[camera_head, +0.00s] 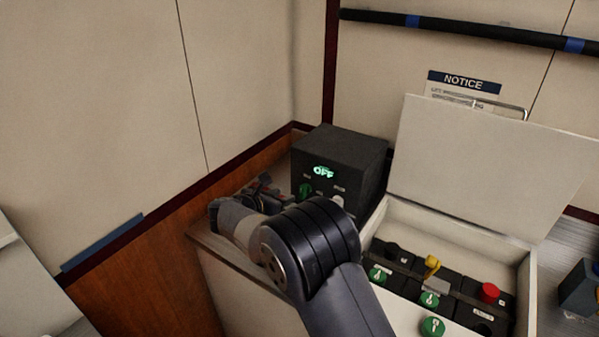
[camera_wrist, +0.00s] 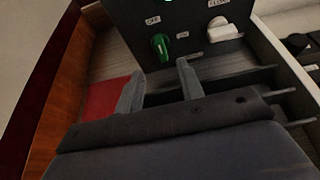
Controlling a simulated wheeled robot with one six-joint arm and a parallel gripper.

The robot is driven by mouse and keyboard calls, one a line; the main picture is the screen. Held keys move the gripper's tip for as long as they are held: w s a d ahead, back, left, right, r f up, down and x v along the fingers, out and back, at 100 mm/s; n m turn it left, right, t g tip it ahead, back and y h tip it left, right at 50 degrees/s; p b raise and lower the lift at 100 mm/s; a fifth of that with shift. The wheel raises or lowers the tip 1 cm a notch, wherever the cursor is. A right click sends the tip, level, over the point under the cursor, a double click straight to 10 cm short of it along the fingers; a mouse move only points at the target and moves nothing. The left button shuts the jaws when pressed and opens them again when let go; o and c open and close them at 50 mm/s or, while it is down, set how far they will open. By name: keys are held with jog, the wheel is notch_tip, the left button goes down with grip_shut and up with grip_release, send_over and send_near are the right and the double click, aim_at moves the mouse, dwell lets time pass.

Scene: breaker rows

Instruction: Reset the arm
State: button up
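My arm reaches in from the bottom of the head view, bent to the left. My gripper (camera_head: 268,190) is in front of a black control box (camera_head: 350,152) with a lit "OFF" display (camera_head: 324,171). In the wrist view my gripper (camera_wrist: 158,82) has its two fingers apart, with nothing seen between them. A green knob (camera_wrist: 160,46) on the box's front is just beyond the fingertips, near OFF and ON labels. A white switch (camera_wrist: 221,30) is to its right. I cannot tell whether a finger touches the box.
A white panel box (camera_head: 533,290) with its lid (camera_head: 492,165) raised stands at right. It holds black breaker units with green knobs (camera_head: 430,299), a yellow lever (camera_head: 432,265) and a red button (camera_head: 490,291). A red patch (camera_wrist: 104,98) lies left of my fingers. Walls close off the back and left.

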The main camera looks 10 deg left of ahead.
aim_at(301, 189)
jog(key=p+x, duration=0.2)
jog(key=x, duration=0.8)
jog(key=shift+w+d+f, duration=0.1)
jog(key=shift+w+f, duration=0.2)
jog(key=shift+s+d+m+y+b, duration=0.1)
jog(key=shift+m+y+b, duration=0.3)
jog(key=shift+m+b, duration=0.1)
jog(key=shift+r, duration=0.1)
jog(key=shift+r+p, duration=0.1)
jog(key=shift+p, duration=0.35)
